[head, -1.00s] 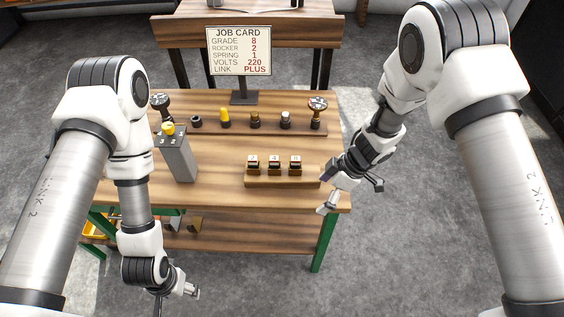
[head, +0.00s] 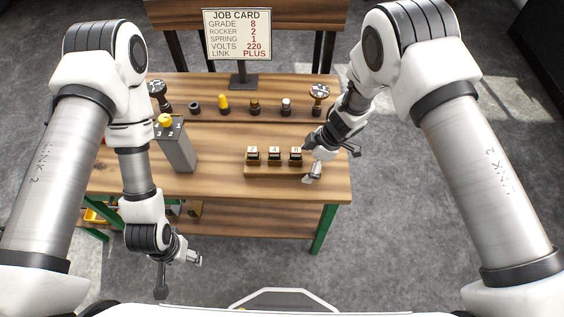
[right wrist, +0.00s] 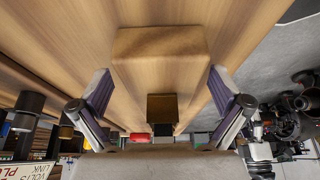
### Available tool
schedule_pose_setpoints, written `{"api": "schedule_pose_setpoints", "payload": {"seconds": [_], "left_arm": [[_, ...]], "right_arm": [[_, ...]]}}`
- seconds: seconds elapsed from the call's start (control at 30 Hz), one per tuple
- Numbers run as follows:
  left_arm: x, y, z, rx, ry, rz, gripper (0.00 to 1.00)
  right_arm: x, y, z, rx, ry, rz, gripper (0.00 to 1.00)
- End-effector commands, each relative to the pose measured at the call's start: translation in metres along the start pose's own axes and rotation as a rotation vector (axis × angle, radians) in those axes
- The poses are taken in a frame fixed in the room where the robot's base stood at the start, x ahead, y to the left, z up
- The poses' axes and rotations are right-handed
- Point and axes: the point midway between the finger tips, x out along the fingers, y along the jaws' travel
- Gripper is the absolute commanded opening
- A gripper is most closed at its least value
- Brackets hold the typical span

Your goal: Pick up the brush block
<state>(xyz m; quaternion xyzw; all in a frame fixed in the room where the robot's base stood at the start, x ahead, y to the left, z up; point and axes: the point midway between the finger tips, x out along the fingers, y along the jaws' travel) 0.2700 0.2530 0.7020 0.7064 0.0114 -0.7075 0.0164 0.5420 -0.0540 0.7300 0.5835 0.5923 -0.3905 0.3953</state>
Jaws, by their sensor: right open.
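Three small dark brush blocks with pale number labels stand in a row on a wooden rail (head: 262,173) on the bench: left (head: 253,154), middle (head: 274,154) and right (head: 295,155). The labels are too small to read surely. My right gripper (head: 318,165) is open and empty at the right end of the rail, close to the right block. My left gripper (head: 178,273) hangs open and empty in front of the bench.
A grey box (head: 176,150) with a yellow knob stands left on the bench. Behind the blocks is a row of small parts, among them a yellow one (head: 224,103). A job card (head: 237,36) reading grade 8 stands behind. The bench top (head: 225,155) between is clear.

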Motion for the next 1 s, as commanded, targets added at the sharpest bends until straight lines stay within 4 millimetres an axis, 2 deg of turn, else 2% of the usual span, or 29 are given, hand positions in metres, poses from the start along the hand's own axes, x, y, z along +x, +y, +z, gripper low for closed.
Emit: {"api": "schedule_pose_setpoints", "payload": {"seconds": [0.03, 0.07, 0.2, 0.27, 0.3, 0.67, 1.0], "left_arm": [[0.000, 0.000, 0.000, 0.000, 0.000, 0.000, 0.67], [0.000, 0.000, 0.000, 0.000, 0.000, 0.000, 0.67], [0.000, 0.000, 0.000, 0.000, 0.000, 0.000, 0.67], [0.000, 0.000, 0.000, 0.000, 0.000, 0.000, 0.67], [0.000, 0.000, 0.000, 0.000, 0.000, 0.000, 0.67], [0.001, 0.000, 0.000, 0.000, 0.000, 0.000, 0.67], [0.005, 0.000, 0.000, 0.000, 0.000, 0.000, 0.67]], "right_arm": [[0.000, 0.000, 0.000, 0.000, 0.000, 0.000, 1.00], [0.000, 0.000, 0.000, 0.000, 0.000, 0.000, 0.93], [0.000, 0.000, 0.000, 0.000, 0.000, 0.000, 0.43], [0.000, 0.000, 0.000, 0.000, 0.000, -0.001, 0.22], [0.000, 0.000, 0.000, 0.000, 0.000, -0.001, 0.17], [-0.003, 0.000, -0.001, 0.000, 0.000, -0.001, 0.17], [-0.027, 0.001, -0.011, -0.002, 0.000, 0.001, 0.17]]}}
